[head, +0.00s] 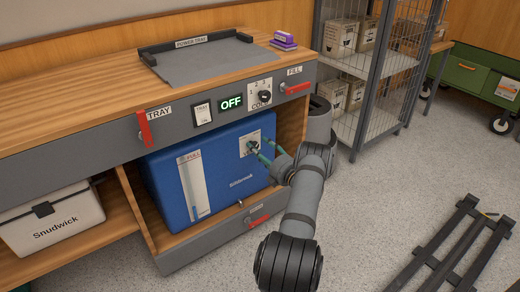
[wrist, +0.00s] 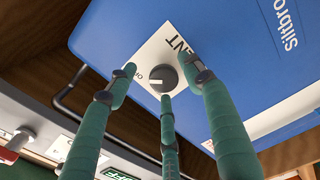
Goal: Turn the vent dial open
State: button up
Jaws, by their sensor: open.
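The vent dial (wrist: 163,78) is a dark round knob with a pale pointer mark, on a white plate (wrist: 150,50) lettered "VENT". The plate is on the front of a blue box (head: 180,160) in the cabinet bay. In the wrist view the pointer lies toward the picture's left; a small label there is partly hidden by a finger. My gripper (wrist: 160,82) has three green fingers spread open around the dial. Whether any finger touches it I cannot tell. In the head view my gripper (head: 262,151) is at the plate and largely covers the dial.
Above the bay are a red TRAY handle (head: 145,128), a green "OFF" display (head: 231,102), a selector knob (head: 265,97) and a red FILL handle (head: 296,88). A red handle (head: 258,221) is on the panel below. A cooler (head: 52,218) sits left. The floor at right holds a dark rack (head: 450,240).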

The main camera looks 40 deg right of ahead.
jog(key=s, duration=1.2)
jog(key=shift+a, duration=0.3)
jog(key=w, duration=1.2)
jog(key=shift+w+d, duration=0.15)
jog(key=shift+n, duration=0.3)
